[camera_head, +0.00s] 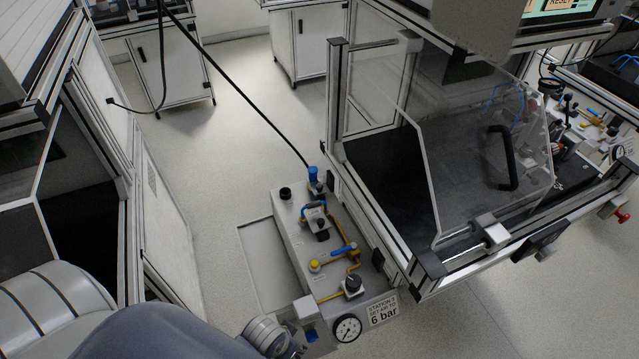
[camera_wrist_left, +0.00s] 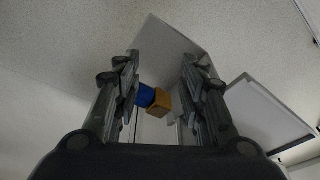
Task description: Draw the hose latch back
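A black hose (camera_head: 240,100) runs down to a blue hose end piece (camera_head: 313,175) at the back of the grey air station (camera_head: 290,240). I cannot tell which part is its latch. My left arm comes in at the bottom left, its wrist beside the station's front end; its fingers are not clear there. In the left wrist view my left gripper (camera_wrist_left: 158,88) is open, fingers wide apart. A blue round piece (camera_wrist_left: 145,95) on a brass-coloured block (camera_wrist_left: 158,104) shows between the fingers, apparently untouched. A small blue part (camera_head: 311,335) shows near my wrist. My right gripper is not in view.
The station carries a blue-handled valve (camera_head: 343,250), a yellow knob (camera_head: 314,266), a black knob (camera_head: 352,284) and a pressure gauge (camera_head: 347,328). A label (camera_head: 383,310) reads 6 bar. A framed cell with a clear door (camera_head: 480,150) stands close on the right. Floor is free behind the station.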

